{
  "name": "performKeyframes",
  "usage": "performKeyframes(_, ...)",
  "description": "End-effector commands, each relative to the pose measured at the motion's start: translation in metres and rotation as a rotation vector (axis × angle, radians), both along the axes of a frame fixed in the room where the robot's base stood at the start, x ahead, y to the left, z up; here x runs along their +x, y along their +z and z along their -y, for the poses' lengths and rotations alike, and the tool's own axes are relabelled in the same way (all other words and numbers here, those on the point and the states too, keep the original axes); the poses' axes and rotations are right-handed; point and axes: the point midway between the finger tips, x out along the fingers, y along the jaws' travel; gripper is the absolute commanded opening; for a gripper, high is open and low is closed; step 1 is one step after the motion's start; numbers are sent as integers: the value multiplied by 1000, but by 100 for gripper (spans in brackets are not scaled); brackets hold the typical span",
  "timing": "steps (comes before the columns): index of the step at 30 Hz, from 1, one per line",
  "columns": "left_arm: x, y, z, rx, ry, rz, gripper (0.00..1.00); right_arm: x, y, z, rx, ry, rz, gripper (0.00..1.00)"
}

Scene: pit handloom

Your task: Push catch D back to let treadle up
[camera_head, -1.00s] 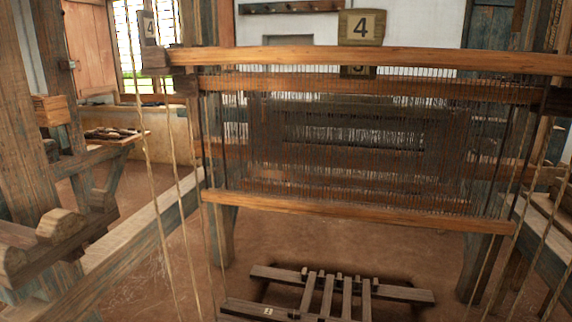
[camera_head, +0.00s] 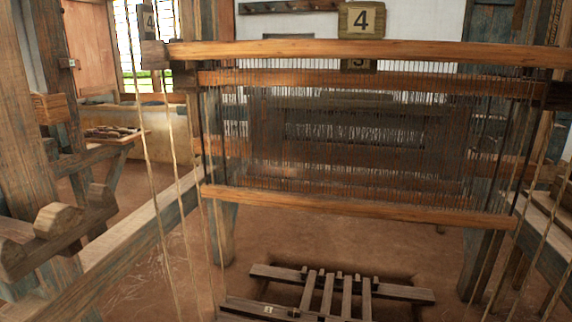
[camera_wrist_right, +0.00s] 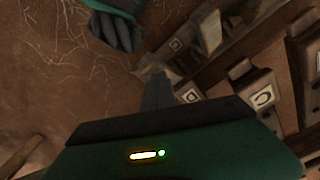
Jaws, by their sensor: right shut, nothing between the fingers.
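In the right wrist view my right gripper (camera_wrist_right: 157,82) is shut and empty, its dark fingers pointing up the picture over the earth floor. Just right of its tips are several wooden blocks with pale letter tags. One tagged block (camera_wrist_right: 188,92) is closest to the tips; I cannot tell whether they touch. Another block (camera_wrist_right: 260,92), farther right, has a tag that looks like C or D. I cannot tell for certain which is catch D. In the head view several treadles (camera_head: 328,292) lie in a low wooden frame at the bottom. Neither gripper shows there.
The heddle frame (camera_head: 350,205) hangs above the treadles, under a long top beam (camera_head: 380,52). Thin cords (camera_head: 150,170) run down at left. A side rail (camera_head: 130,243) crosses the left.

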Motion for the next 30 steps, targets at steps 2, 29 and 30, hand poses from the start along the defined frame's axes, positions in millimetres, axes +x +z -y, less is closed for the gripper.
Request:
performKeyframes(2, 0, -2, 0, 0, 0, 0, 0, -2, -3, 0, 0, 0, -1, 0)
performKeyframes(29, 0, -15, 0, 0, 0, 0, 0, -18, -30, -4, 0, 0, 0, 0)
performKeyframes(30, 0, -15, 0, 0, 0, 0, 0, -18, -29, -4, 0, 0, 0, 0)
